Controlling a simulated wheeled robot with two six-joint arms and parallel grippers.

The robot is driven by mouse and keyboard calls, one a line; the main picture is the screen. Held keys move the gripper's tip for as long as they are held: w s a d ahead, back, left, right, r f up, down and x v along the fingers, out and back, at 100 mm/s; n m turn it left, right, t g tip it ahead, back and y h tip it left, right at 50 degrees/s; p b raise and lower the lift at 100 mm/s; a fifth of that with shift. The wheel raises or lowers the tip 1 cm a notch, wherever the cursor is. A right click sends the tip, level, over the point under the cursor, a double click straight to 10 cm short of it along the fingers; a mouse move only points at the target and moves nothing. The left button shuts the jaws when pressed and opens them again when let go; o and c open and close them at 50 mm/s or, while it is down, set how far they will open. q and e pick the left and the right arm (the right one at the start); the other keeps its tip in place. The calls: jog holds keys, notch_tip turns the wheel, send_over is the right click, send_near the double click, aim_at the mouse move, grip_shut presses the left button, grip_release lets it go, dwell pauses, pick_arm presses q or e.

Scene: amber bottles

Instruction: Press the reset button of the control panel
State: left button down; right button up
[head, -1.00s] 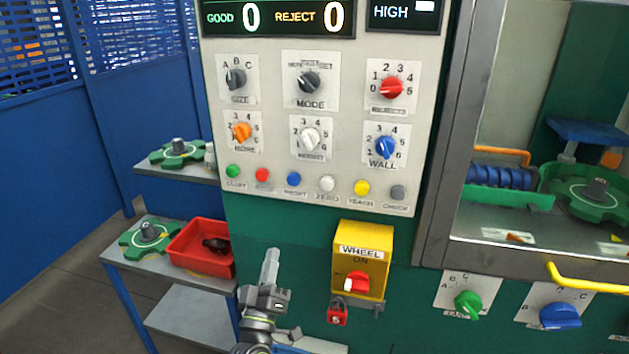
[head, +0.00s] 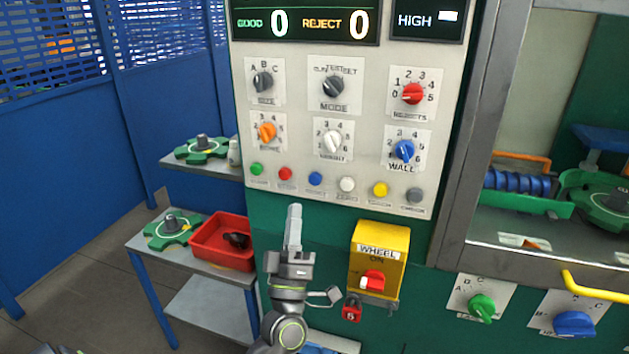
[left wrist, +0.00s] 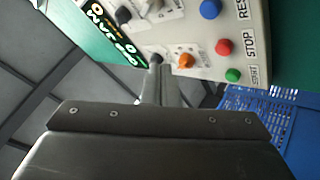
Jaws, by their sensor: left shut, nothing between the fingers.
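The control panel (head: 300,110) is a pale upright board with dials and a row of round buttons along its lower edge. The blue reset button (head: 315,179) sits third from the left in that row. It also shows in the left wrist view (left wrist: 210,9), at the top beside a partly cut-off "RES" label. My left gripper (head: 294,212) is shut and empty, its fingers pointing up. In the head view its tip appears just below and slightly left of the reset button, with a gap between. Its fingers also show in the left wrist view (left wrist: 160,90). My right gripper is not in view.
Red (head: 285,173) and green (head: 257,169) buttons sit left of reset; a white button (head: 347,184) sits right. A yellow wheel switch box (head: 379,245) juts out at lower right. A red bin (head: 222,242) stands on a shelf at left.

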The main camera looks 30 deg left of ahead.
pick_arm(q)
jog(key=shift+w+a, duration=0.35)
jog(key=shift+w, duration=1)
jog(key=shift+w+a, duration=0.3)
jog(key=shift+w, duration=1.05)
jog(key=shift+w+a, duration=0.35)
jog(key=shift+w, duration=1)
jog(key=shift+w, duration=0.1)
jog(key=shift+w+a, duration=0.1)
jog(key=shift+w, duration=0.25)
jog(key=shift+w+a, duration=0.1)
jog(key=shift+w, duration=0.3)
jog(key=shift+s, duration=0.1)
jog(key=shift+s+d, duration=0.2)
jog(key=shift+s, duration=0.55)
jog(key=shift+s, duration=0.1)
jog(key=shift+s+d+p, duration=0.15)
jog(key=shift+s+d, duration=0.05)
jog(key=shift+s, duration=0.6)
jog(key=shift+s+d+p, duration=0.15)
jog(key=shift+s+d, duration=0.05)
jog(key=shift+s, duration=0.55)
jog(key=shift+s+d+p, duration=0.15)
jog(key=shift+s+d, duration=0.05)
jog(key=shift+s, duration=0.6)
jog(key=shift+w+f, duration=0.1)
jog(key=shift+f, duration=0.05)
